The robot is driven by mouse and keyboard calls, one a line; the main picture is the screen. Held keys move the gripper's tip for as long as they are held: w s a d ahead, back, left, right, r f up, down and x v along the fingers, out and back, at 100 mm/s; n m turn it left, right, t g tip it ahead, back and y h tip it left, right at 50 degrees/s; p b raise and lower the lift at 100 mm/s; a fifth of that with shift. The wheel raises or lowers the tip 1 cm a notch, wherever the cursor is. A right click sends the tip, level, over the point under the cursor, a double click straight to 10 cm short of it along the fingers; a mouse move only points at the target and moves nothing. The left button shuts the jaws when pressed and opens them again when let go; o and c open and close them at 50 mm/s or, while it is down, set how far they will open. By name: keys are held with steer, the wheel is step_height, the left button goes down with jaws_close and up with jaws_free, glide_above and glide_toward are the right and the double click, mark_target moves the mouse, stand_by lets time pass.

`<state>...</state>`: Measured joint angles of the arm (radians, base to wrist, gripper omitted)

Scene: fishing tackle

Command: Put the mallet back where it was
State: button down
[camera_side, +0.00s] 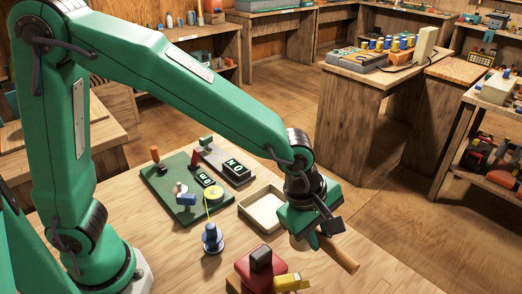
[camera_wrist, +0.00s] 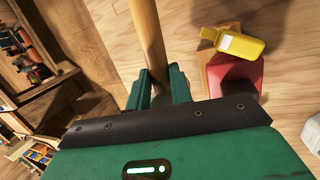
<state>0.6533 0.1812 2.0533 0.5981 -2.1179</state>
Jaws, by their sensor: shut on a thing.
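The mallet shows as a pale wooden handle (camera_side: 342,254), running out from under my gripper (camera_side: 318,238) toward the lower right. In the wrist view the handle (camera_wrist: 147,38) passes between the two green fingers of my gripper (camera_wrist: 160,88), which is shut on it. The mallet's head is not clearly visible. My gripper is low over the right part of the wooden table, right of the cream tray (camera_side: 245,215). I cannot tell whether the handle touches the table.
A blue stand (camera_side: 212,240) is left of the tray. A green board (camera_side: 165,187) with several items lies behind it. The table right of the tray is mostly bare.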

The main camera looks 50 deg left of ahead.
steer(key=shift+y, duration=0.3)
steer(key=shift+w+a+f, duration=0.75)
steer(key=shift+w+f, duration=0.5)
steer(key=shift+f, duration=0.3)
steer(key=shift+w+a+f, duration=0.75)
steer(key=shift+w+f, duration=0.5)
steer(key=shift+f, duration=0.25)
steer(key=shift+w+a+f, duration=0.75)
steer(key=shift+w+f, duration=0.5)
steer(key=shift+f, duration=0.3)
steer(key=shift+f, duration=0.15)
steer(key=c, duration=1.3)
jaws_free()
steer(key=shift+o, duration=0.2)
steer(key=v, duration=1.2)
steer(key=shift+s, duration=0.2)
